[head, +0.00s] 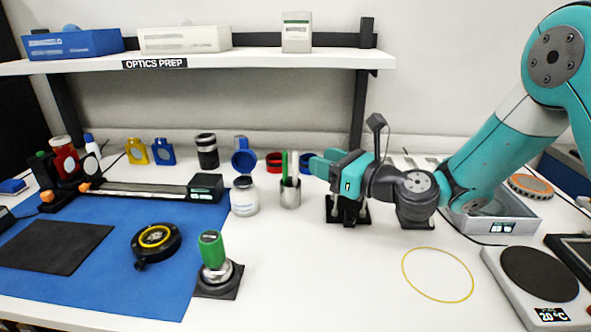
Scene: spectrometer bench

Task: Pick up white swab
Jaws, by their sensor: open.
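A metal cup (290,195) stands on the bench near the middle. It holds upright sticks, a green one (285,165) and a white one (295,164), which looks like the white swab. The swab's lower end is hidden in the cup. My gripper (313,164) is open, pointing left, with its fingers just right of the white stick. I cannot tell whether the fingers are around the stick or apart from it in depth.
Red (274,162) and blue (243,155) items stand behind. A green-handled tool (212,250) is in front on the left. The bench in front of the cup is clear, apart from a yellow ring (437,298) at the right.

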